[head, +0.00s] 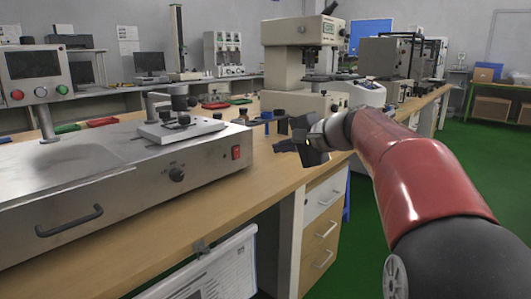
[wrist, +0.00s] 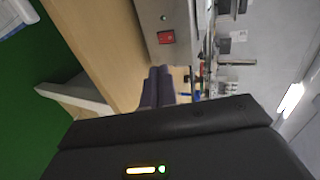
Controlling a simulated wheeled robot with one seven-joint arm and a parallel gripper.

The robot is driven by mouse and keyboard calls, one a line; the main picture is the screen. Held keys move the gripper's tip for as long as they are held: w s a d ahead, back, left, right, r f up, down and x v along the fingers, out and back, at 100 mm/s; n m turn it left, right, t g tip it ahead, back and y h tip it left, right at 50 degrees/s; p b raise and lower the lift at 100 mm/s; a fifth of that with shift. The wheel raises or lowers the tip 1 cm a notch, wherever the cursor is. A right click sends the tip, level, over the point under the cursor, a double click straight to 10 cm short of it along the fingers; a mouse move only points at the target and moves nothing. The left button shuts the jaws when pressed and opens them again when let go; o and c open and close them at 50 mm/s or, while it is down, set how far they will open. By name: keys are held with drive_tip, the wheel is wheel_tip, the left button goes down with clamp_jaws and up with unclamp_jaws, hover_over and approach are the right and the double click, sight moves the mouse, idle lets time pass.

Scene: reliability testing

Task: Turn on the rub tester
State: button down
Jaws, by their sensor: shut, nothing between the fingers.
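The rub tester (head: 110,175) is a long grey metal machine on the wooden bench at the left of the head view. A red rocker switch (head: 236,153) sits on its front panel near the right end, with a black knob (head: 177,174) to the left. In the wrist view the red switch (wrist: 166,37) shows at the top centre, beyond my fingers and apart from them. My gripper (head: 305,142) is to the right of the machine, above the bench edge. In the wrist view its fingers (wrist: 157,84) are together and hold nothing.
A control panel with a screen (head: 37,64) stands at the left. A large beige instrument (head: 300,60) stands behind my gripper. The bench's drawers (head: 322,228) are below it. Green floor (head: 385,200) is open at the right.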

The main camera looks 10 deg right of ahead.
sight(238, 158)
drive_tip(key=shift+d+f+b, duration=0.15)
drive_tip(key=shift+f+b, duration=0.35)
drive_tip(key=shift+f, duration=0.15)
drive_tip(key=x, duration=0.4)
drive_tip(key=p+x, duration=0.1)
drive_tip(key=x, duration=0.4)
drive_tip(key=r+x, duration=0.1)
drive_tip(key=x, duration=0.3)
drive_tip(key=shift+w+a+f+p, duration=0.1)
drive_tip(key=shift+w+a+p, duration=0.2)
drive_tip(key=shift+w+a, duration=0.15)
drive_tip(key=shift+w+a+f, duration=0.1)
drive_tip(key=shift+a+f, duration=0.05)
